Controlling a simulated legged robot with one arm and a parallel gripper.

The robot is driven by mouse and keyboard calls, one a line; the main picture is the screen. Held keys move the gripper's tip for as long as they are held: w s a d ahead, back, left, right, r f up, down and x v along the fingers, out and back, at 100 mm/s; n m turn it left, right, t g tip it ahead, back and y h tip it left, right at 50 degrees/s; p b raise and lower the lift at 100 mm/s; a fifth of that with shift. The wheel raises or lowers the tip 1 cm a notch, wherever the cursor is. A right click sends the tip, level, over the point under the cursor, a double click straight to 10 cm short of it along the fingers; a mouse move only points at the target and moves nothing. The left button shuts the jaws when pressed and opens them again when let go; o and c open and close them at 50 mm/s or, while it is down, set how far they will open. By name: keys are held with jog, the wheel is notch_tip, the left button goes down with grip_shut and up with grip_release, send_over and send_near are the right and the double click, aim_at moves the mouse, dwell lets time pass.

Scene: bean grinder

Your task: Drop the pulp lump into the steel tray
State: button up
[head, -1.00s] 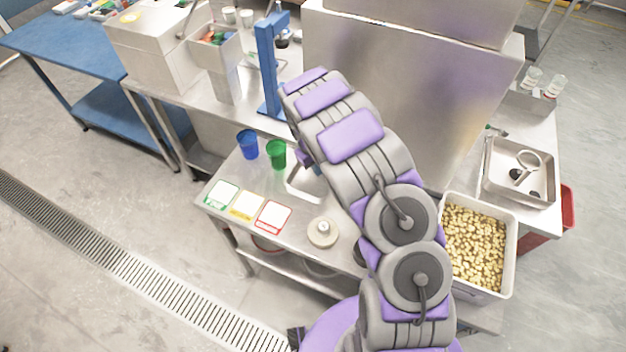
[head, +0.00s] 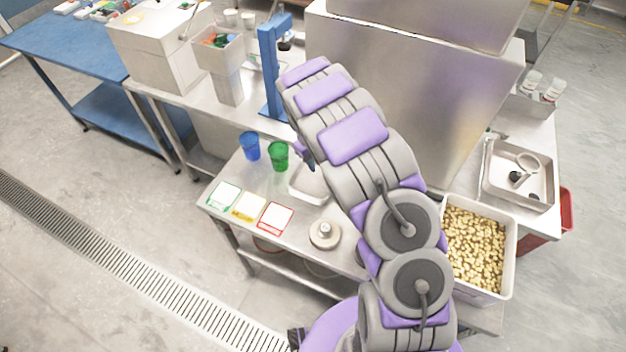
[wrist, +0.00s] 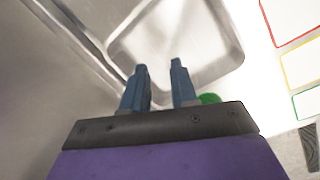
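My gripper (wrist: 159,68) points at a shallow steel tray (wrist: 232,58) in the wrist view. Its two blue fingers stand apart, and I see nothing between them. The visible part of the tray floor looks bare. In the head view this tray (head: 309,198) lies on the steel table, partly behind my arm, and the gripper shows only as a small bit at the arm's far side. I cannot make out the pulp lump in any view.
A green cup (head: 279,156) and a blue cup (head: 250,146) stand left of the tray. Three coloured cards (head: 248,206) and a round metal piece (head: 324,235) lie in front. A bin of beans (head: 475,245) and another tray (head: 490,183) holding a strainer are at right.

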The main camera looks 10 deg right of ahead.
notch_tip(320, 180, up, 13)
jog(key=a+p, duration=0.1)
jog(key=p, duration=0.1)
jog(key=shift+w, duration=0.25)
jog(key=shift+f, duration=0.1)
